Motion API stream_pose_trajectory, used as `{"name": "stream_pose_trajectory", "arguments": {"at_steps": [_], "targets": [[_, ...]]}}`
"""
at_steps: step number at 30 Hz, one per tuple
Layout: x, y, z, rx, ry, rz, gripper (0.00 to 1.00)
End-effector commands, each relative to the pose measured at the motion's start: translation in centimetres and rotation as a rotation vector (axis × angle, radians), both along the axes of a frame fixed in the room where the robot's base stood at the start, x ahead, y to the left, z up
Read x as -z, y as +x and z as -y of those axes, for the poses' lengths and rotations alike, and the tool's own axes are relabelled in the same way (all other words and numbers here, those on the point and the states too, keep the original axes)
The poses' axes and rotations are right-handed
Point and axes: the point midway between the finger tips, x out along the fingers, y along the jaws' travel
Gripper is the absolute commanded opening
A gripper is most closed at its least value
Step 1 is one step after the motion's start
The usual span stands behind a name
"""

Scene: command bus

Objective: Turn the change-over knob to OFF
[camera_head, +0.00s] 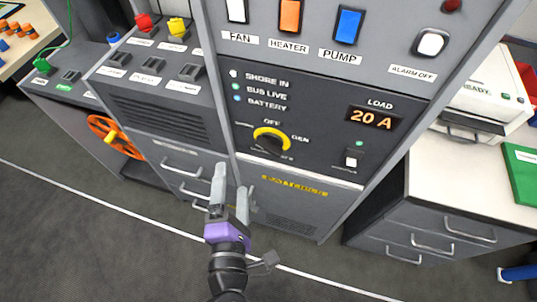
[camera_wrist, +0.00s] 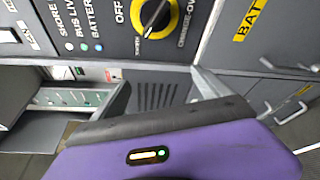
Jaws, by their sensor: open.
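The change-over knob (camera_head: 270,143) is a black bar in a yellow ring on the dark panel, under the word OFF. It also shows at the top of the wrist view (camera_wrist: 156,16), cut by the frame edge. There, a pale mark shows at the bar's lower end, away from the OFF label (camera_wrist: 118,12); its exact setting is hard to read. My gripper (camera_head: 235,180) is purple with grey fingers, open and empty. It appears below and left of the knob in the head view, apart from it. Its fingers show in the wrist view (camera_wrist: 160,82) below the knob.
A load display (camera_head: 373,118) reads 20 A, with a small switch (camera_head: 352,158) below it. FAN, HEATER and PUMP rockers (camera_head: 290,16) sit above. An orange handwheel (camera_head: 114,136) is at left. Drawers with handles (camera_head: 450,231) stand at right. Open floor lies in front.

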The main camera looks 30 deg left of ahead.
Motion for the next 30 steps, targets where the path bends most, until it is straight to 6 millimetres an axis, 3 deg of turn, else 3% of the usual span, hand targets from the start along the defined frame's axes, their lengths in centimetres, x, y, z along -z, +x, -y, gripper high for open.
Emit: {"name": "stream_pose_trajectory", "arguments": {"at_steps": [2, 6, 10, 16, 30], "targets": [[-0.6, 0.9, -1.0, 0.059, -0.151, 0.142, 0.87], [-0.6, 2.9, 1.7, 0.204, -0.431, 0.322, 0.87], [-1.0, 3.6, 3.6, 0.276, -0.574, 0.395, 0.87], [-1.0, 4.6, 3.6, 0.284, -0.618, 0.407, 0.87], [-0.9, 10.6, 1.9, 0.282, -0.613, 0.405, 0.87]]}}
